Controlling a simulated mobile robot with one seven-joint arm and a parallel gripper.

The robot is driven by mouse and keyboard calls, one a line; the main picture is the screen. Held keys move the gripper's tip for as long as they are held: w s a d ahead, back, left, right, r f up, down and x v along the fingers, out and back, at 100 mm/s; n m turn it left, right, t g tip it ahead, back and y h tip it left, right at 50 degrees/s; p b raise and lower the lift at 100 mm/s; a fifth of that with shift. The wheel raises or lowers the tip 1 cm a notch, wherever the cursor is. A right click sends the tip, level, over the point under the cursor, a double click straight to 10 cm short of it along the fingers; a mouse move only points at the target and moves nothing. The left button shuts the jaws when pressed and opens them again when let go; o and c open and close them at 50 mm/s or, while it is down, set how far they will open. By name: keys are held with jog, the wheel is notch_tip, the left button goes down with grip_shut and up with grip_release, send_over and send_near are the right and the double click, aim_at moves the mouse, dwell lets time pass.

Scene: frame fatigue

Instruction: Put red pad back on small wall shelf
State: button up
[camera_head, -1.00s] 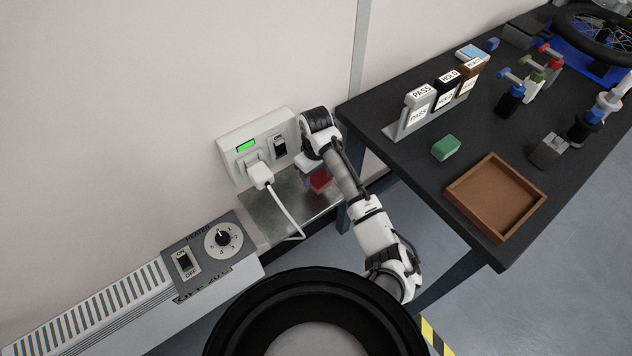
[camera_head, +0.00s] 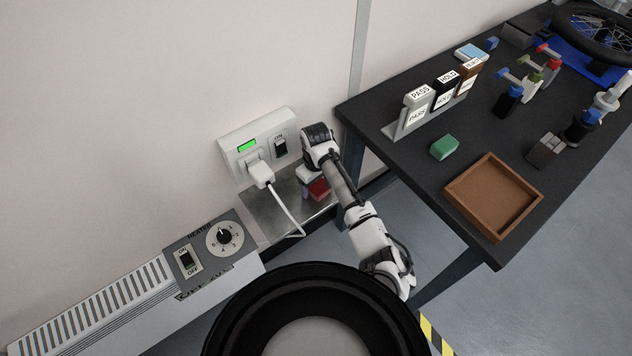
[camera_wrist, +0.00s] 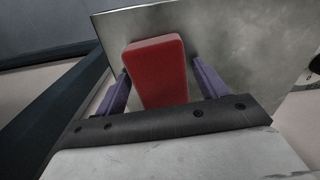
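The red pad (camera_head: 319,188) is at the right part of the small metal wall shelf (camera_head: 272,212), below my wrist. In the wrist view the red pad (camera_wrist: 158,75) stands between my two purple fingers, in front of the grey shelf surface (camera_wrist: 240,45). My gripper (camera_wrist: 160,72) looks open around the pad, with narrow gaps beside it. The pad seems to rest on the shelf, but its contact edge is hidden. In the head view my gripper (camera_head: 312,186) is partly hidden by my own wrist.
A wall box (camera_head: 258,145) with a white plug and hanging cable (camera_head: 287,208) is just above the shelf. A heater (camera_head: 110,305) is at left. The dark workbench (camera_head: 400,160) at right holds a green pad (camera_head: 444,147) and a brown tray (camera_head: 450,190). The shelf's left part is clear.

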jog(key=shift+f+b, duration=0.1)
jog(key=shift+b, duration=0.25)
notch_tip(320, 180, up, 14)
jog(key=b, duration=0.2)
jog(key=shift+w+d, duration=0.15)
jog(key=shift+w, duration=0.15)
